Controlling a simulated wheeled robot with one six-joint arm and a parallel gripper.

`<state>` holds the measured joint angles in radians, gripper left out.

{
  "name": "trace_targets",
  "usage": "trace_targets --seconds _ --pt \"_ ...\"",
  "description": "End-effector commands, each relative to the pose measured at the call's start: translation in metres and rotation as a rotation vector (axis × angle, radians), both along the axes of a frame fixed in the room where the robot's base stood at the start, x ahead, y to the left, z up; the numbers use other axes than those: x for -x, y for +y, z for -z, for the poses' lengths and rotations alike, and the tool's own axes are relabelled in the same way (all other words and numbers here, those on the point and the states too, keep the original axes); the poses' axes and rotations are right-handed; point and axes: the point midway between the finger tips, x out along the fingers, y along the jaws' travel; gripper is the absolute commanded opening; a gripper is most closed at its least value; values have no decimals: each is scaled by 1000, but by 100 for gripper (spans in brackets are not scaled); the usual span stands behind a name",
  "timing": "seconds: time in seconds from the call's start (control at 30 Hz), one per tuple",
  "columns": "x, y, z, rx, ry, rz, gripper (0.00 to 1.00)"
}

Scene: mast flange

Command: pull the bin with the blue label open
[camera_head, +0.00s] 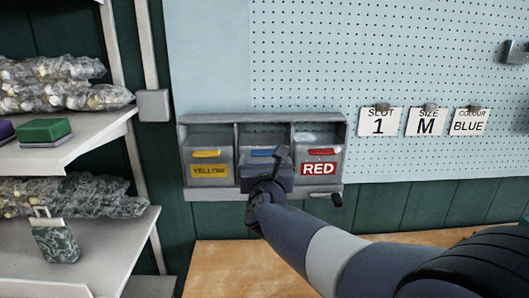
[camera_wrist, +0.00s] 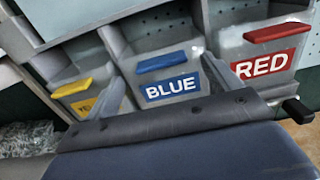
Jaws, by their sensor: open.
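The blue-label bin (camera_wrist: 172,86) is the middle one of three in a grey wall rack (camera_head: 262,117). Its blue handle strip (camera_wrist: 161,62) runs along its upper front. In the head view my gripper covers most of this bin, and only part of its blue strip (camera_head: 262,153) shows. My gripper (camera_head: 270,160) is in front of the bin. In the wrist view the two fingers of my gripper (camera_wrist: 165,85) stand apart on either side of the blue label, with nothing between them. I cannot tell whether they touch the bin.
The yellow bin (camera_head: 209,171) is left of the blue one and the red bin (camera_head: 319,168) right of it. Shelves (camera_head: 90,143) with bags stand at the left. Cards (camera_head: 381,122) hang on the pegboard (camera_head: 400,60). A wooden surface (camera_head: 235,265) lies below.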

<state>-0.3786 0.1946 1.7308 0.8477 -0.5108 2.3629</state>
Motion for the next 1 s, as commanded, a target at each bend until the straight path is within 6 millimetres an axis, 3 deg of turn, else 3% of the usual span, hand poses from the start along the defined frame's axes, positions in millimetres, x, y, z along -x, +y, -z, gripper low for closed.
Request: trace_targets --seconds 0.1,0.3,0.67,1.0 --pt "-17 0 -1 1 1 1 85" --pt "-33 0 0 1 2 0 85" --pt "-37 0 0 1 1 0 85" --pt "-36 0 0 1 1 0 58"
